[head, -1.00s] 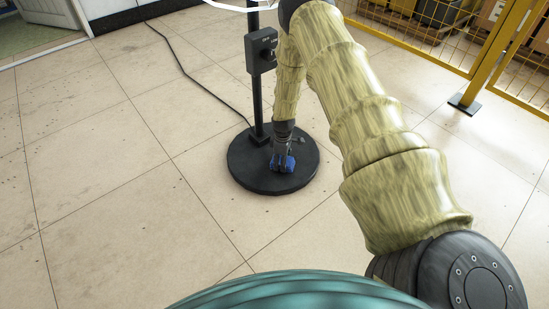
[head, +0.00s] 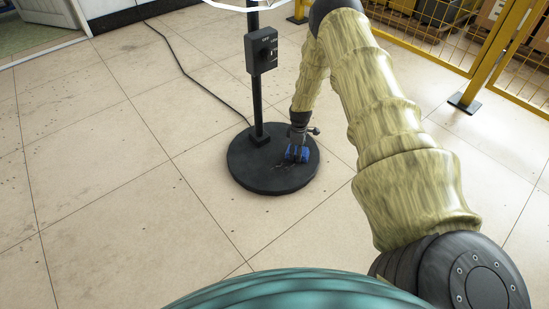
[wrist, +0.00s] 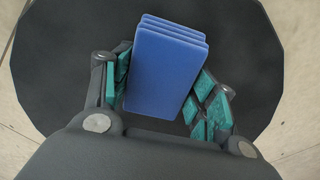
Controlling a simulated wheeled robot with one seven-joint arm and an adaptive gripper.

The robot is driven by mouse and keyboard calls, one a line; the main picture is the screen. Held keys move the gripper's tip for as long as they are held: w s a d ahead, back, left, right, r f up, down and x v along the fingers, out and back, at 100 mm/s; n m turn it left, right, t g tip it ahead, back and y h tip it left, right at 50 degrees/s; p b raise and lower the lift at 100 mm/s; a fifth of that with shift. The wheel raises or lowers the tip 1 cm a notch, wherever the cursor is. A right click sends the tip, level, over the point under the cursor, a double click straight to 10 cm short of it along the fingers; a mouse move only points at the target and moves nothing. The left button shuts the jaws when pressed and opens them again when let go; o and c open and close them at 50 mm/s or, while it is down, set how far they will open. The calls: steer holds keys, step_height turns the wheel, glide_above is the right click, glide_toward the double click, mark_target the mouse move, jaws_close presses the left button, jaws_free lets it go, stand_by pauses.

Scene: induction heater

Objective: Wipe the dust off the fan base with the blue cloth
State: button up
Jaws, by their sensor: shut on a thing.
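The fan base is a round black disc (head: 255,180) on the floor, with the black fan pole rising from it. Faint light marks show on its surface near the cloth. My gripper (head: 297,154) is over the right part of the disc, shut on the folded blue cloth (head: 290,151). In the wrist view the cloth (wrist: 168,70) is a layered blue block between the teal-padded fingers of my gripper (wrist: 165,90), with the dark disc (wrist: 60,70) beneath. I cannot tell whether the cloth touches the disc.
A black control box (head: 262,51) is on the pole (head: 257,100), left of my arm. A black cable (head: 200,83) runs from the base across the floor to the back left. A yellow mesh fence (head: 475,60) stands at the back right.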

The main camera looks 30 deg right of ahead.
mark_target(271, 172)
steer(key=shift+a+r, duration=0.2)
steer(key=shift+a, duration=0.5)
steer(key=shift+s+a+f+p, duration=0.15)
steer(key=shift+a+p, duration=0.35)
steer(key=shift+a, duration=0.5)
steer(key=shift+s+a+p, duration=0.2)
steer(key=shift+a+p, duration=0.45)
steer(key=shift+a, duration=1.25)
steer(key=shift+s+a+p, duration=0.25)
steer(key=shift+a+p, duration=0.45)
steer(key=shift+a, duration=1.15)
steer(key=shift+s+a+p, duration=0.2)
steer(key=shift+a+p, duration=0.45)
steer(key=shift+a, duration=1.25)
step_height(271, 172, up, 8)
steer(key=p, duration=0.5)
steer(key=shift+p, duration=0.3)
